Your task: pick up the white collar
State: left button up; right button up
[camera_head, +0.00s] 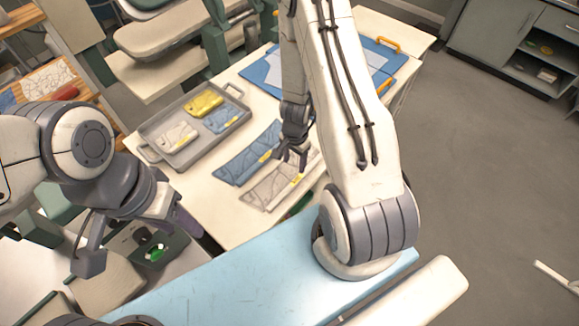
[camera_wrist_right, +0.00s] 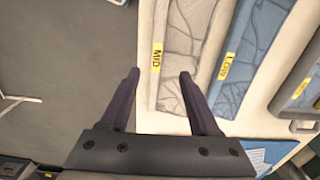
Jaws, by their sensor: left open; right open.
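A pale, whitish creased piece with a yellow label lies flat on the table (camera_head: 280,182); it also shows in the right wrist view (camera_wrist_right: 183,50), its label reading MID. A smaller whitish piece (camera_head: 177,136) lies in the grey tray (camera_head: 157,152). I cannot tell which one is the collar. My right gripper (camera_head: 291,158) is open and empty, over the near pale piece. In the right wrist view its fingertips (camera_wrist_right: 159,74) stand on either side of the pale piece's end, with height above it unclear. My left gripper (camera_head: 186,218) is open at the lower left, away from both pieces.
A blue creased piece (camera_head: 249,153) lies beside the pale one. The tray also holds a yellow piece (camera_head: 203,103) and a blue piece (camera_head: 222,118). A blue board (camera_head: 262,73) lies at the table's back. Stacked shelves stand behind the tray. Open floor lies right.

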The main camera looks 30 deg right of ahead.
jog(key=b, duration=0.6)
send_over(297, 179)
jog(key=f, duration=0.4)
jog(key=a+f, duration=0.1)
jog(key=shift+s+f, duration=0.1)
jog(key=shift+f, duration=0.3)
jog(key=f+b, duration=0.2)
jog(key=f, duration=0.1)
jog(key=f+b, duration=0.2)
jog(key=shift+d, duration=0.4)
grip_shut()
